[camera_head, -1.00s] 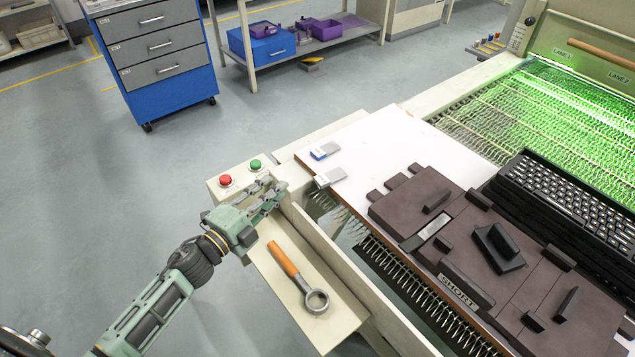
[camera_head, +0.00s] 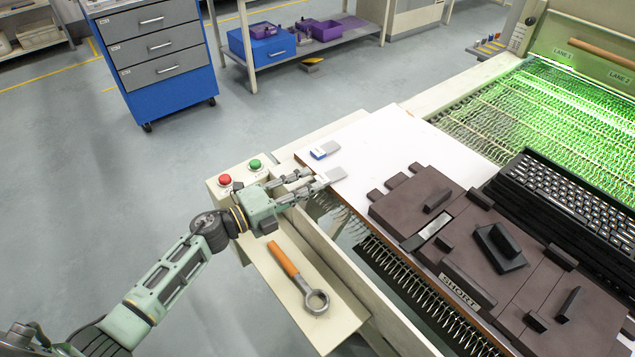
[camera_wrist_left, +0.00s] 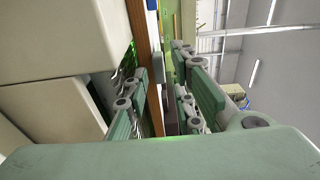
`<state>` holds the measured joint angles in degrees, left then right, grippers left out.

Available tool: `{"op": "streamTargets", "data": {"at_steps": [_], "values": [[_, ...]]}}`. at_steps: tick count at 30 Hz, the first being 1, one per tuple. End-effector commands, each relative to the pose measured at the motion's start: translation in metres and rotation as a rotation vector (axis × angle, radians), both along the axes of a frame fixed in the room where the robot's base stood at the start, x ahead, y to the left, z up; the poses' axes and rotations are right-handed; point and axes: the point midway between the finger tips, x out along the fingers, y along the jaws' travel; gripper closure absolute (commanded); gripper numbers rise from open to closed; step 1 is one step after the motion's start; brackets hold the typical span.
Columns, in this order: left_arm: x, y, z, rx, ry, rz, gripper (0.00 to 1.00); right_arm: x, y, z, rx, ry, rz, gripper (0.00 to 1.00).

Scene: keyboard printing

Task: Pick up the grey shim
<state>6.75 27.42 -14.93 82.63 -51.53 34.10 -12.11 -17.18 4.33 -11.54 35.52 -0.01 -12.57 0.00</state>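The grey shim (camera_head: 336,174) is a small flat piece at the left edge of a white board (camera_head: 375,140). A similar piece with a blue part (camera_head: 324,151) lies just behind it. My left gripper (camera_head: 316,179) reaches in from the left with its fingers at the near end of the grey shim. The fingers are apart, and in the left wrist view the gripper (camera_wrist_left: 165,105) shows a gap between them, with the board's brown edge (camera_wrist_left: 155,60) in line with it. Whether a finger touches the shim cannot be told. My right gripper is out of view.
Red (camera_head: 225,180) and green (camera_head: 255,164) buttons sit on a box beside my left gripper. A tool with an orange handle (camera_head: 283,260) lies on a shelf below. A dark fixture (camera_head: 440,220) covers the board's right part. Pins line the board's near edge.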

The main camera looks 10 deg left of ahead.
Motion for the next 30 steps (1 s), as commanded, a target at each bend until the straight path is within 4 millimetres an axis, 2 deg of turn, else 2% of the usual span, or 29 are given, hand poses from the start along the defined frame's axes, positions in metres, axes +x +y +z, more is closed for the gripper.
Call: {"op": "streamTargets", "data": {"at_steps": [6, 18, 30], "values": [[0.014, -0.013, 0.000, 0.000, 0.000, 0.000, 0.77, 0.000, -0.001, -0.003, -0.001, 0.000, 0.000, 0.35], [0.018, -0.017, 0.000, 0.000, 0.000, 0.000, 0.77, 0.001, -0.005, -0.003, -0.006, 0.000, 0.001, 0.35], [0.017, -0.016, 0.000, 0.000, 0.000, 0.000, 0.94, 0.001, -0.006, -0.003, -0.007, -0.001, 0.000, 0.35]]}}
